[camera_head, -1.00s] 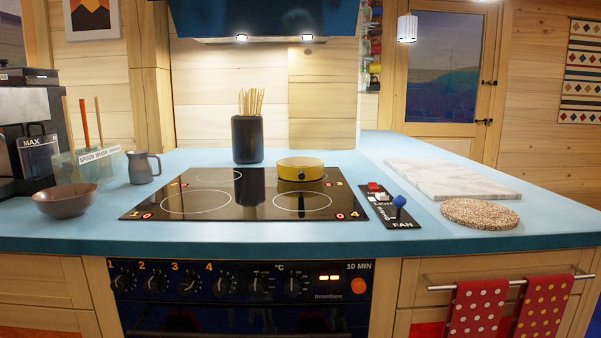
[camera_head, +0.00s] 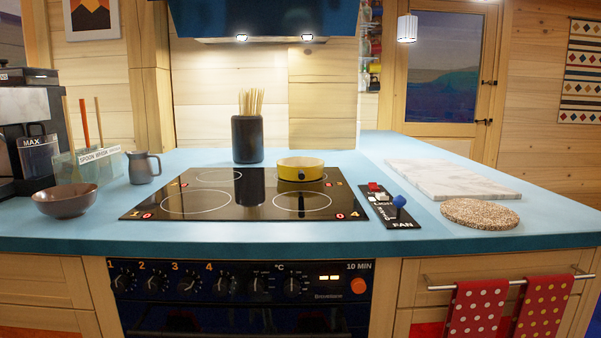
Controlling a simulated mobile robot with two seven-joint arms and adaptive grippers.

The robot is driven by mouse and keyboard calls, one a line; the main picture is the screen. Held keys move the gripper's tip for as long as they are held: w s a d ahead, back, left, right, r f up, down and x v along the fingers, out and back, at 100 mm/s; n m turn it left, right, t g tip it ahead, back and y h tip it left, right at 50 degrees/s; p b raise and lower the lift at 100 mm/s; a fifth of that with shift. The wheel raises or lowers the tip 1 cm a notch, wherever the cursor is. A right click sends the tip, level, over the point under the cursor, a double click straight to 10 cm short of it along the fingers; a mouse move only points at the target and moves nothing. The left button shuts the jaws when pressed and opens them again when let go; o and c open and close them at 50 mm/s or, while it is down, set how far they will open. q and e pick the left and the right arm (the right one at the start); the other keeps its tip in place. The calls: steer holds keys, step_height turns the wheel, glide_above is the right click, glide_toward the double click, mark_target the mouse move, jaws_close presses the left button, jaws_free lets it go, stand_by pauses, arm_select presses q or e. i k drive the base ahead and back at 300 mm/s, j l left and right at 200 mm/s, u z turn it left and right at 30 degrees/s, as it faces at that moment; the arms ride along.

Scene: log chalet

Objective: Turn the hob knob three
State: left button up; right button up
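The hob knob three (camera_head: 190,281) is a black knob on the dark front panel below the counter, under the orange number 3. It sits between knob two (camera_head: 156,281) and knob four (camera_head: 225,284). Knob one (camera_head: 124,280) is at the far left of the row. The black glass hob (camera_head: 249,205) above has lit red marks at its corners. A yellow pan (camera_head: 300,169) stands on its back right ring. Neither of my grippers is in view.
A brown bowl (camera_head: 65,201), a grey jug (camera_head: 143,168) and a coffee machine (camera_head: 22,130) stand at left. A fan control panel (camera_head: 388,207), marble board (camera_head: 450,179) and cork mat (camera_head: 480,213) lie at right. Spotted towels (camera_head: 474,310) hang from a rail. The space before the panel looks clear.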

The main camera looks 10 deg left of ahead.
mark_target(187, 285)
steer(key=j+u, duration=0.45)
steer(key=l+u, duration=0.45)
steer(key=l, duration=0.75)
steer(key=k+j+z, duration=0.1)
steer(key=j, duration=0.35)
steer(key=k+j, duration=0.1)
steer(key=j, duration=0.3)
steer(key=k+j+z, duration=0.15)
steer(key=j, duration=0.3)
